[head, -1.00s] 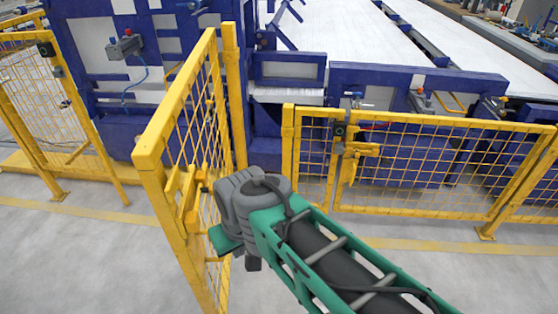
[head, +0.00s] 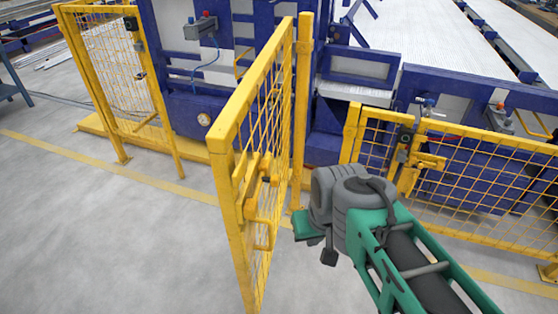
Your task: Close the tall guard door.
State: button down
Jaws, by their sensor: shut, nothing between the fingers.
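The tall guard door (head: 241,137), a yellow frame with wire mesh, stands open, swung out toward me from the yellow post (head: 302,100). Its yellow handle and latch (head: 262,200) are on its near part, on the right-hand face. The door's bottom corner runs close to the picture's lower edge. My gripper (head: 329,252) is just right of the door, near handle height in the picture, with a gap between them. It is shut and holds nothing. Its fingertips are small and partly hidden by my grey wrist.
A yellow mesh fence (head: 125,75) stands left, with a gap in the fence line between it and the post. A lower yellow mesh gate (head: 490,185) stands right. Blue machinery (head: 225,125) lies behind. The grey floor (head: 100,240) at left is clear.

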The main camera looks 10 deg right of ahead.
aim_at(239, 212)
jog(key=k, duration=0.5)
jog(key=u, duration=2.35)
jog(key=i, duration=0.8)
jog(key=z, duration=1.6)
